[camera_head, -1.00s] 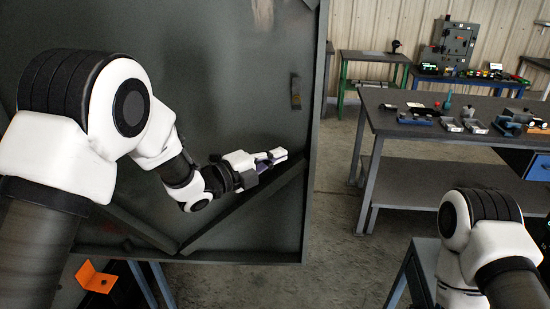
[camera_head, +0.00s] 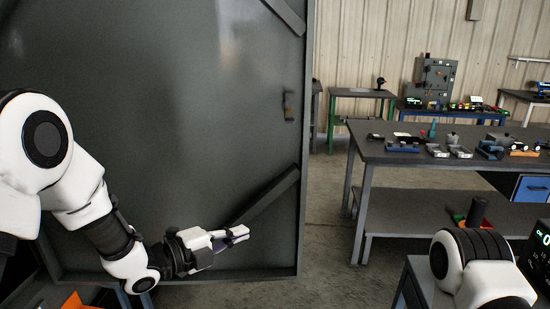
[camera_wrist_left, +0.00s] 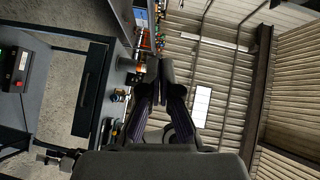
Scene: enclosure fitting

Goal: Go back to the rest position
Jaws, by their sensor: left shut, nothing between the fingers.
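My left gripper (camera_head: 240,235) is shut and empty, in front of the lower part of a large dark grey metal door (camera_head: 180,120), pointing right. In the left wrist view its fingers (camera_wrist_left: 160,80) are together with nothing between them. I cannot tell from the head view whether it touches the door. My right arm (camera_head: 470,262) shows at the lower right; its gripper is out of view.
A dark workbench (camera_head: 400,158) with small parts and tools stands at the right, with a shelf (camera_head: 430,212) below. A grey control box (camera_head: 433,80) stands on a back table. An orange piece (camera_head: 75,301) shows at the lower left. Concrete floor lies clear between door and workbench.

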